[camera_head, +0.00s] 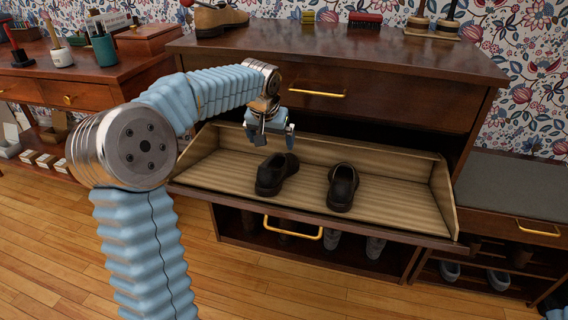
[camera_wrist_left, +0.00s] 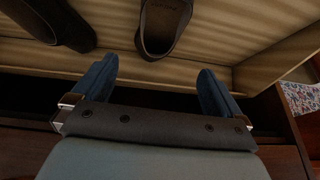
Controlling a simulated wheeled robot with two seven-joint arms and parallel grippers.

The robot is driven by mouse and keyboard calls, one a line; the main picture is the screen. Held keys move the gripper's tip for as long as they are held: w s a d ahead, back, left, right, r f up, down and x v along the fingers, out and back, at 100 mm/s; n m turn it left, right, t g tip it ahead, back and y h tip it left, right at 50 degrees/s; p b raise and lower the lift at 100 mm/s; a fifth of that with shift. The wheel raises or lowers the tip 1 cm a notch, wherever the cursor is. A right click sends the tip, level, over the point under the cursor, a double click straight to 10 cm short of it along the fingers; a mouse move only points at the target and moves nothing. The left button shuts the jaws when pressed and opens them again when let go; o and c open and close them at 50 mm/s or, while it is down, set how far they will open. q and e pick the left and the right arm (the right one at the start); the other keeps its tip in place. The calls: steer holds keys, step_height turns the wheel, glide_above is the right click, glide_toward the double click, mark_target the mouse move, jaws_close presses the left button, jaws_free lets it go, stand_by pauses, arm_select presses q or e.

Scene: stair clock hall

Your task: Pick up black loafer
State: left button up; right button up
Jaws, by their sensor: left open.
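Two dark, near-black shoes lie apart in an open pull-out drawer with a ribbed tan lining. The left shoe (camera_head: 275,173) and the right shoe (camera_head: 342,187) both rest on the drawer floor. Which one is meant by the black loafer I cannot tell. My left gripper (camera_head: 273,138) is open and empty, above the drawer's rear, just behind and above the left shoe. In the left wrist view, one shoe (camera_wrist_left: 163,25) lies beyond the open fingers and another (camera_wrist_left: 50,22) is at upper left; both are cut off. My right gripper is not in view.
The drawer (camera_head: 205,178) has raised side walls and sits under a dark cabinet top (camera_head: 340,46). Brown shoes (camera_head: 216,18) and brushes (camera_head: 365,19) stand on that top. A lower shelf holds grey shoes (camera_head: 375,247). A grey-cushioned bench (camera_head: 515,185) is at right. Wooden floor is clear in front.

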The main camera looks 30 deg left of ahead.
arm_select(q)
glide_toward(276, 162)
steer(key=f, duration=0.4)
steer(key=d+f, duration=0.1)
steer(key=f, duration=0.1)
steer(key=shift+s, duration=0.15)
steer(key=shift+d, duration=0.1)
steer(key=c, duration=1.2)
steer(key=shift+r, duration=0.1)
steer(key=shift+c, duration=0.5)
steer(key=shift+r, duration=0.1)
